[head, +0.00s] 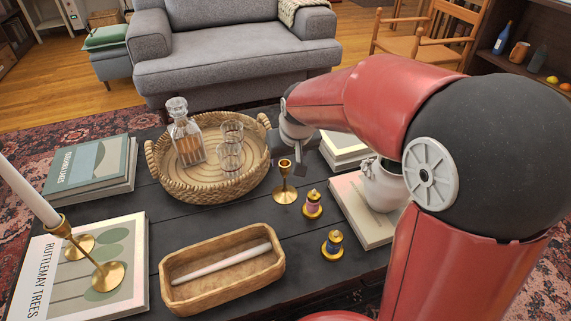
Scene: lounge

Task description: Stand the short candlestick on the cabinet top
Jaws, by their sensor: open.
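The short candlestick (285,187) is brass and stands upright and empty on the dark coffee table, just right of the wicker tray. My gripper (293,157) is open at the tray's right edge, close above and behind the candlestick's cup in the picture. Its fingers are small and partly dark against the table, so I cannot tell whether they touch the candlestick. A dark wooden cabinet (529,73) stands at the upper right, with a shelf holding bottles, a mug and fruit. Its top is not clearly visible.
The wicker tray (172,190) holds a decanter and glasses. A wooden bowl (222,292) holds a white candle. Two small ornaments (312,205) (332,246) stand near the candlestick. A white vase (385,186) stands on a book.

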